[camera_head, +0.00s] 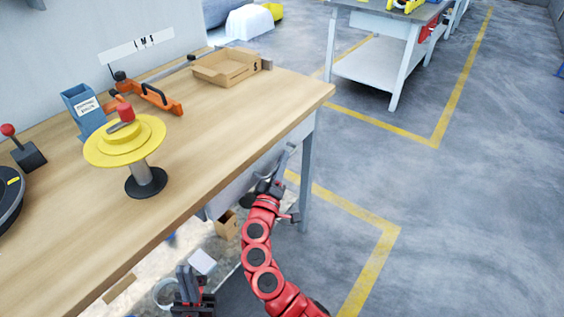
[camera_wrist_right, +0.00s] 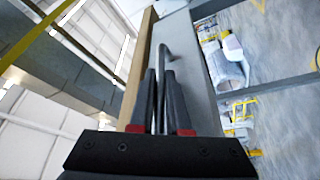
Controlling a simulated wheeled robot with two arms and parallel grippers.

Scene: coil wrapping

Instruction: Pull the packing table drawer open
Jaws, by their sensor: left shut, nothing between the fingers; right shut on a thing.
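The packing table (camera_head: 225,110) has a wooden top, with a grey drawer front (camera_head: 236,188) under its front edge. The drawer front also shows as a grey panel in the right wrist view (camera_wrist_right: 197,75). A thin grey bent handle (camera_wrist_right: 165,52) stands along it. My right gripper (camera_head: 272,184), on the red arm, is at the drawer front, and its black fingers (camera_wrist_right: 160,98) are shut on the handle. My left gripper (camera_head: 188,283) is shut and empty, low in front of the table. How far the drawer is out I cannot tell.
On the tabletop are a yellow spool stand (camera_head: 125,142), a blue bin (camera_head: 83,107), an orange tool (camera_head: 150,98) and a cardboard tray (camera_head: 226,67). Boxes (camera_head: 202,262) lie on the lower shelf. Floor right of the table is clear; another table (camera_head: 375,62) stands behind.

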